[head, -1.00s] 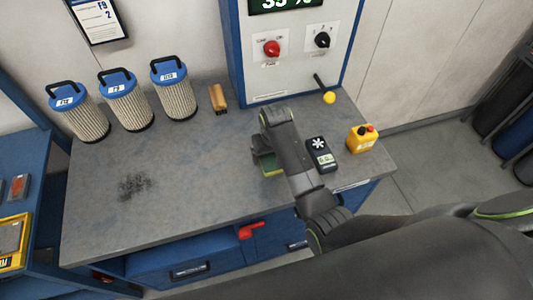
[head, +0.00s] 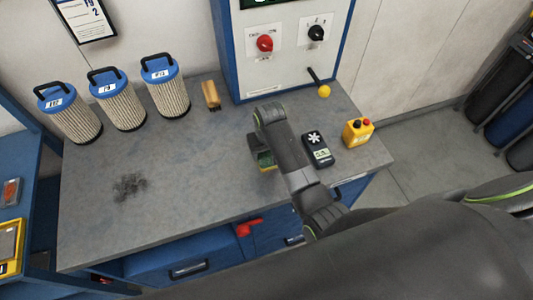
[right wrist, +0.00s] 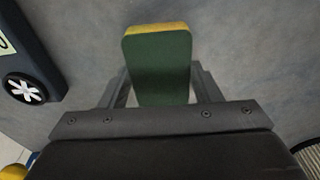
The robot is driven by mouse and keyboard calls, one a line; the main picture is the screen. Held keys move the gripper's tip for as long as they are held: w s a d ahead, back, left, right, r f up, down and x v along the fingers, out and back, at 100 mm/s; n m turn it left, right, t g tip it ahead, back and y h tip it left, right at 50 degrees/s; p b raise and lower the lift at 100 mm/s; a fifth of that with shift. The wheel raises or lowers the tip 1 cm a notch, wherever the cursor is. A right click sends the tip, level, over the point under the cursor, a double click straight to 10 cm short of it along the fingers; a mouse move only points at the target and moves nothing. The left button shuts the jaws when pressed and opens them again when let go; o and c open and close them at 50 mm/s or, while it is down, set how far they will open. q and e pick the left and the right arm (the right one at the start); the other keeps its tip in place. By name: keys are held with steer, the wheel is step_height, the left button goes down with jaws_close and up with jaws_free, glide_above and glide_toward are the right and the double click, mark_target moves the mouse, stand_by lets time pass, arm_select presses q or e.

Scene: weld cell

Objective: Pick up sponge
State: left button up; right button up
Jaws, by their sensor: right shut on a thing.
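The sponge (right wrist: 160,68) is green with a yellow layer along its far edge. In the right wrist view it sits between the two fingers of my right gripper (right wrist: 160,88), which is shut on it. In the head view my right gripper (head: 257,158) is over the grey workbench (head: 190,190), and the wrist hides most of the sponge (head: 265,160). I cannot tell whether the sponge touches the bench top. My left gripper is not in view.
Several blue-capped filters (head: 118,102) stand at the back left, with a wooden-handled brush (head: 211,95) beside them. A black device (head: 317,150) and a yellow button box (head: 358,132) stand right of my gripper. A control cabinet (head: 285,50) stands behind. The bench's left middle is clear except for a dark smudge (head: 129,187).

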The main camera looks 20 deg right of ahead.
mark_target(267, 154)
steer(key=shift+w+r, duration=0.15)
steer(key=shift+r, duration=0.25)
step_height(267, 154, up, 9)
steer(key=b, duration=0.2)
steer(key=o, duration=0.4)
steer(key=shift+c, duration=0.2)
steer(key=c, duration=0.3)
